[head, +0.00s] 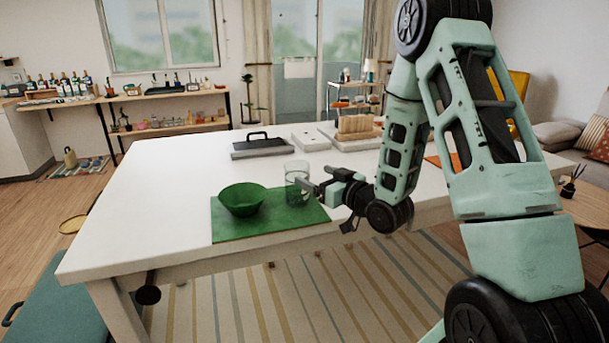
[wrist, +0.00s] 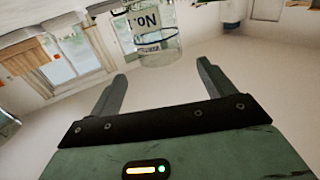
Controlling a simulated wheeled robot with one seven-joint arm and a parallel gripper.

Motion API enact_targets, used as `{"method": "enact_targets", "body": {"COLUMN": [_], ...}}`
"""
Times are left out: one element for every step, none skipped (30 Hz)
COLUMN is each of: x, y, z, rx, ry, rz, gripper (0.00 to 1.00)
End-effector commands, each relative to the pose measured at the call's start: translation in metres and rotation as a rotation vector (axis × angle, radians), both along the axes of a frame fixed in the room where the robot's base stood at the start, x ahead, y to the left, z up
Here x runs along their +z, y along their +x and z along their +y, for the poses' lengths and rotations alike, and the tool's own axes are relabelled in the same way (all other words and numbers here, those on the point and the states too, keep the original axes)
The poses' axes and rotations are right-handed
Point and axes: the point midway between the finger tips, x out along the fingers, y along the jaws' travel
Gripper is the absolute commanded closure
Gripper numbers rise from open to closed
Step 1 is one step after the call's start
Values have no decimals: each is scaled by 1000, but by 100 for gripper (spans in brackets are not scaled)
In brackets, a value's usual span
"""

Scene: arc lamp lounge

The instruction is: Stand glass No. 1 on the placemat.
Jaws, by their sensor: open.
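A clear glass (head: 297,170) appears upright over the back right part of the green placemat (head: 285,217). In the wrist view the glass (wrist: 160,50) shows upside down, with a label reading "NO."; its number is cut off. The glass lies just beyond my fingertips, and I see no finger closed on it. My gripper (head: 307,187) is open, close to the right side of the glass. Its two fingers (wrist: 162,73) are spread apart in the wrist view. Whether the base of the glass touches the mat is hard to tell.
A green bowl (head: 243,199) stands on the left of the placemat, close to the glass. A dark tray with a handle (head: 262,147), a white box (head: 312,139) and a wooden rack (head: 355,127) stand farther back. The white table (head: 150,200) is clear at left.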

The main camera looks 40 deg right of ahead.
Motion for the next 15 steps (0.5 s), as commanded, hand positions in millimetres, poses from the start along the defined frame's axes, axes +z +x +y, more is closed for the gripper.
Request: {"method": "enact_targets", "body": {"x": [-2, -1, -2, -1, -1, -1, 0, 0, 0, 0, 0, 0, 1, 1, 0], "y": [-9, -14, -20, -23, -26, -30, -32, -33, -35, -36, -37, -37, -37, -36, -35], "z": [-1, -2, -3, -3, -3, -4, -4, -4, -4, -4, -4, -4, -4, -3, 0], "rx": [-3, -3, -2, -2, -2, -1, -1, 0, -1, -1, -1, 0, 0, 2, 7], "ry": [0, 0, 0, 0, -1, -1, -1, -1, -1, 0, 0, 0, 0, -1, -4], "rz": [0, -1, 1, 1, 0, -1, -1, -1, -1, -1, -1, -1, 0, 2, 11], "gripper": [18, 18, 18, 18, 18, 18, 18, 18, 18, 18, 18, 18, 18, 18, 18]}}
